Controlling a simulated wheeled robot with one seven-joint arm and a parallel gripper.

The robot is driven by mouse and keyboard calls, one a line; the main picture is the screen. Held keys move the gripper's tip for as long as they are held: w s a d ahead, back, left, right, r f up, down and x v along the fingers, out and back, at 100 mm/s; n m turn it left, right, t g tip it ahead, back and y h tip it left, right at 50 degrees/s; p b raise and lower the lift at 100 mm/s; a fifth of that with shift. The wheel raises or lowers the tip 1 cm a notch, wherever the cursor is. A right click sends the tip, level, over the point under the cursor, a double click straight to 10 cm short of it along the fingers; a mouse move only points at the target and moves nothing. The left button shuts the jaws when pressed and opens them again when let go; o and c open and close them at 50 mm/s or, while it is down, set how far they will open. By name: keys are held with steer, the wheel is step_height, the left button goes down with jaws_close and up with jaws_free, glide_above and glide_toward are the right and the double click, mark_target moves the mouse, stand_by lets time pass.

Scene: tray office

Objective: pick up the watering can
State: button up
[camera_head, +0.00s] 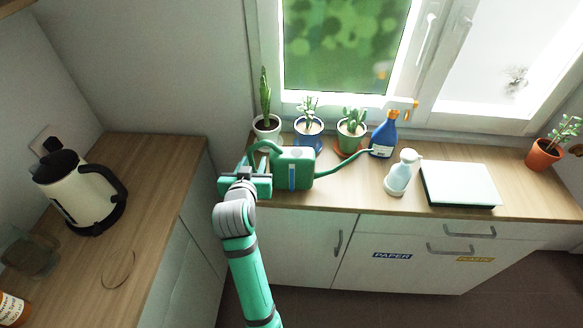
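The green watering can (299,158) stands upright near the front left edge of the wooden counter by the window. Its looped handle is on the left, toward my arm, and its long thin spout points right. A blue strip shows on its front. My gripper (250,172) is at the handle side of the can, overlapping the lower part of the handle in this view. My gripper's body hides its fingertips, so I cannot tell whether they touch or close around the handle.
Several potted plants (308,140) stand behind the can. A blue spray bottle (383,137), a pale blue-white bottle (402,175) and a white-topped flat box (460,184) are to its right. A kettle (80,190) stands on the left counter (165,165).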

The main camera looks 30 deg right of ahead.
steer(key=shift+x, duration=1.75)
steer(key=shift+a, duration=0.15)
jaws_close()
steer(key=shift+r, duration=0.1)
steer(key=shift+r, duration=0.1)
